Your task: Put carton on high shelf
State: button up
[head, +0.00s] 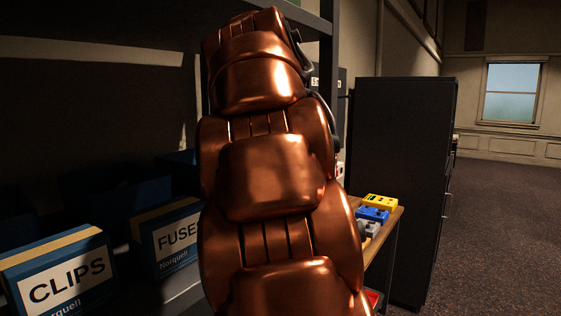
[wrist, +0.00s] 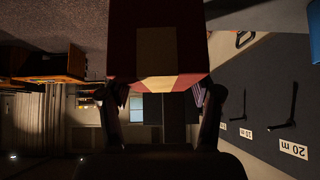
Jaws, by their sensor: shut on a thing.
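In the wrist view a dark red carton (wrist: 121,42) with a tan tape strip fills the top middle. My gripper (wrist: 160,92) is shut on it, one finger on each side. In the head view my copper-coloured arm stands upright in the middle, and the gripper and held carton do not show. A grey metal shelf unit shows behind the arm, with its upper edge (head: 316,18) at the top. The top of that shelf is out of view.
A blue CLIPS carton (head: 60,275) and a blue FUSES carton (head: 168,240) stand on a lower shelf at left. A bench with yellow (head: 380,202) and blue (head: 372,214) boxes is right of my arm. A dark cabinet (head: 400,180) stands beyond. Open carpet lies at right.

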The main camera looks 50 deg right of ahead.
jog(key=shift+w+a+f+p, duration=0.1)
jog(key=shift+w+f+p, duration=0.5)
jog(key=shift+w, duration=0.7)
jog(key=shift+w+a+f+p, duration=0.1)
jog(key=shift+w+f+p, duration=0.25)
jog(key=shift+w+p, duration=0.65)
jog(key=shift+w+a+f+p, duration=0.1)
jog(key=shift+w+f+p, duration=0.35)
jog(key=shift+w, duration=1.15)
jog(key=shift+f, duration=0.35)
jog(key=shift+f, duration=0.15)
jog(key=o, duration=1.3)
jog(key=shift+c, duration=0.2)
